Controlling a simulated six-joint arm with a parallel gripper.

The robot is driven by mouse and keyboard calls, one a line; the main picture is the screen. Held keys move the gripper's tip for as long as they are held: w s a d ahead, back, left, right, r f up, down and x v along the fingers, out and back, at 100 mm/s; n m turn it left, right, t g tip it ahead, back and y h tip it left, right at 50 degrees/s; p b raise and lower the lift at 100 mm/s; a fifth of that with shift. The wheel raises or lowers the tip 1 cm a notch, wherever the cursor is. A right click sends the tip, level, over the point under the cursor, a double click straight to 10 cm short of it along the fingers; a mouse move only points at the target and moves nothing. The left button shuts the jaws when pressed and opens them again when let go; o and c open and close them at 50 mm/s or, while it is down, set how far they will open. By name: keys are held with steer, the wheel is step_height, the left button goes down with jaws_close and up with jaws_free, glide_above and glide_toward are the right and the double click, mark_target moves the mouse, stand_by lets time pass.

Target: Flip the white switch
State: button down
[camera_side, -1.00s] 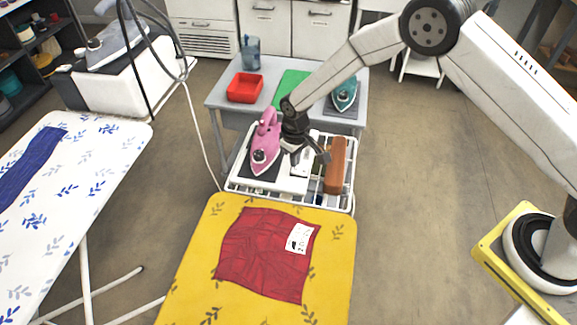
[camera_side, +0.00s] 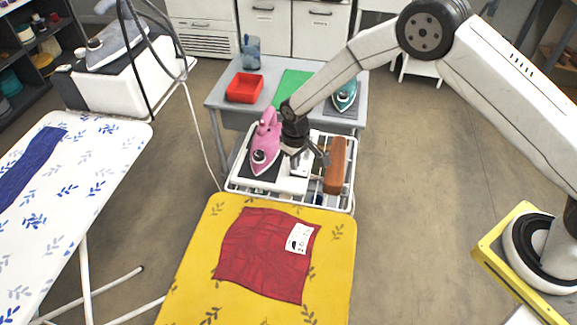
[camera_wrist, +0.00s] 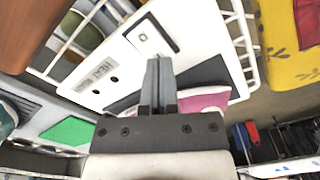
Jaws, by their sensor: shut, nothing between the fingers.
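The white switch (camera_wrist: 143,38) shows in the wrist view as a small pale plate with a round detail, set in a dark-edged recess on a white panel (camera_wrist: 118,62). The panel carries printed lettering and small dark holes. My gripper (camera_wrist: 158,62) is shut and empty, with its fingertips close beside the switch in that view; I cannot tell whether they touch it. In the side view my gripper (camera_side: 308,160) is low over the white rack, between the pink iron and the brown block, and largely hides the switch area.
The pink iron (camera_side: 265,145) rests on a dark pad just left of my gripper. The brown block (camera_side: 336,165) stands close on the right. The white wire rack (camera_side: 340,203) surrounds them. Behind is a grey table with a red tray (camera_side: 244,88); in front is a yellow ironing board (camera_side: 200,250).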

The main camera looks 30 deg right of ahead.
steer(key=shift+f, duration=0.45)
stand_by(0.4)
steer(key=shift+r, duration=3.5)
steer(key=s+d+r+m+t, duration=0.1)
steer(key=s+d+r, duration=0.5)
steer(key=s, duration=0.5)
steer(key=s+d+r+m+t, duration=0.1)
steer(key=s+d+r+m, duration=0.1)
steer(key=s+d+r, duration=0.4)
steer(key=s+d, duration=0.1)
steer(key=s, duration=0.4)
steer(key=shift+d+r+t, duration=0.15)
steer(key=shift+d+t, duration=0.15)
steer(key=shift+d, duration=0.1)
